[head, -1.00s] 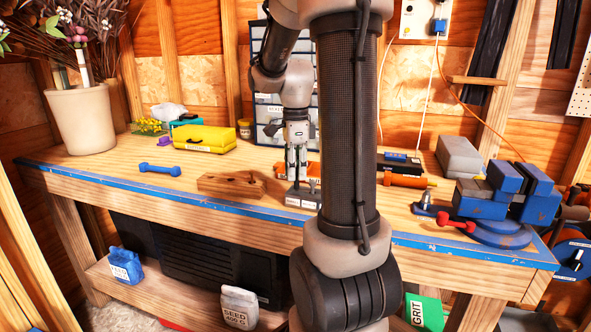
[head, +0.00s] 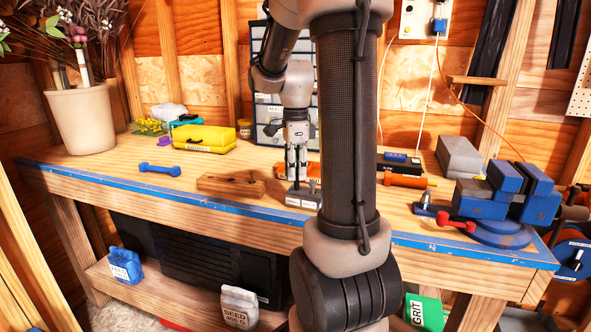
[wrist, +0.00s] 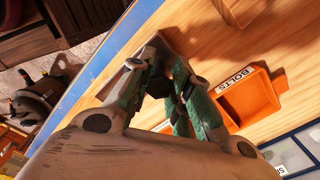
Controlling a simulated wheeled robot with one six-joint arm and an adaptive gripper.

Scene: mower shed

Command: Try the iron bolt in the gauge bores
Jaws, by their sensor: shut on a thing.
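My gripper (head: 296,178) points straight down over a small grey gauge block (head: 304,199) with a white label, near the front of the workbench. In the wrist view my green-padded fingers (wrist: 160,90) are closed around a dark piece, the iron bolt (wrist: 157,82), with its head showing between them. The grey block lies just beyond the fingertips there, partly covered by them. The bolt's lower end and the bores under it are hidden, so I cannot tell whether it is in a bore.
A wooden block with holes (head: 231,185) lies left of the gauge block. An orange tray labelled BOLTS (wrist: 249,97) is close behind. A blue dumbbell-shaped piece (head: 160,169) and yellow case (head: 204,138) lie left; a blue vise (head: 505,200) stands right. My arm hides part of the bench.

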